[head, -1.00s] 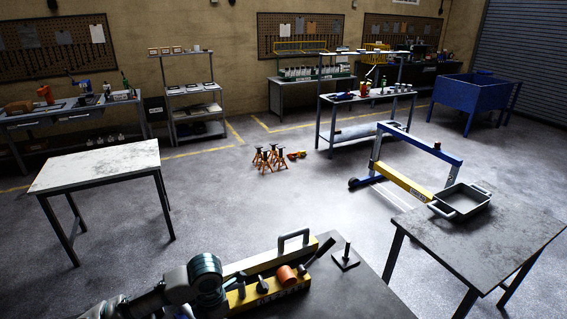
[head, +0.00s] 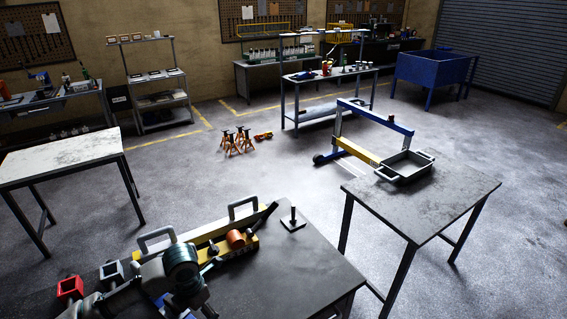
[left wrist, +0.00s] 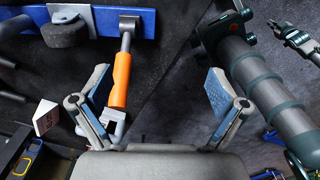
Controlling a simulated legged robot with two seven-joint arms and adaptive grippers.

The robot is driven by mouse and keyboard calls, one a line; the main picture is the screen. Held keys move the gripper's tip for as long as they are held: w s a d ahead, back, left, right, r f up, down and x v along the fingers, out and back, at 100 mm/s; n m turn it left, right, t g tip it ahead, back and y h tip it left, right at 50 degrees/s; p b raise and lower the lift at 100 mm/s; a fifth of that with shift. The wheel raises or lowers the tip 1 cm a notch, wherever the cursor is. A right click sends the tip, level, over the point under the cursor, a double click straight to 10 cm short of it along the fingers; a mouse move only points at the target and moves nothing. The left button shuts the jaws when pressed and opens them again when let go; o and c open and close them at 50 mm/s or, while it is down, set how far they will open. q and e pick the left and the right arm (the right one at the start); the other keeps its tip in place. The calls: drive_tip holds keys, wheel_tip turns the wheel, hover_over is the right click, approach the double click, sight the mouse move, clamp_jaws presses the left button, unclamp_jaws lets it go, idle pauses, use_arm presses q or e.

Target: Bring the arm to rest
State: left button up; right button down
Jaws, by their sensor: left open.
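My left arm comes in at the bottom left of the head view, over the near dark table (head: 300,275). Its fingers are hard to make out there. In the left wrist view my left gripper (left wrist: 158,97) has its two blue-padded fingers spread, with nothing between them. A tool with an orange handle (left wrist: 121,80) lies beyond the left finger, by a blue bar (left wrist: 170,22). On the near table in the head view, a long yellow piece (head: 203,243) with grey handles lies behind my arm, with an orange cylinder (head: 235,239) on it.
A red block (head: 70,288) and a grey block (head: 112,271) are left of my arm. A dark side table (head: 430,207) holds a metal tray (head: 403,168). A pale table (head: 60,158) stands at left. Orange stands (head: 238,140) are on the open floor.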

use_arm(q)
drive_tip(key=s+d+f+n+t+h, duration=0.15)
drive_tip(key=s+d+f+n, duration=0.25)
drive_tip(key=d+f+n, duration=0.5)
drive_tip(key=s+d+f+n+t+h, duration=0.1)
drive_tip(key=s+d+f+n+h, duration=0.25)
drive_tip(key=f+n, duration=0.55)
drive_tip(key=s+a+f+n+y, duration=0.3)
drive_tip(key=s+a+n, duration=0.35)
drive_tip(key=n, duration=0.55)
drive_tip(key=s+a+f+n+y, duration=0.25)
drive_tip(key=s+a+n, duration=0.45)
drive_tip(key=n, duration=0.4)
wheel_tip(320, 180, down, 26)
drive_tip(key=s+r, duration=0.1)
drive_tip(key=s, duration=0.1)
drive_tip(key=s+a+f+g, duration=0.1)
drive_tip(key=s+a+f, duration=0.1)
drive_tip(key=s+f, duration=1.5)
drive_tip(key=shift+s+f+m+g, duration=0.2)
drive_tip(key=shift+s+m+g, duration=0.15)
drive_tip(key=shift+s, duration=0.1)
use_arm(e)
drive_tip(key=shift+w+a+r, duration=0.1)
drive_tip(key=shift+w+a, duration=0.15)
drive_tip(key=shift+a, duration=0.55)
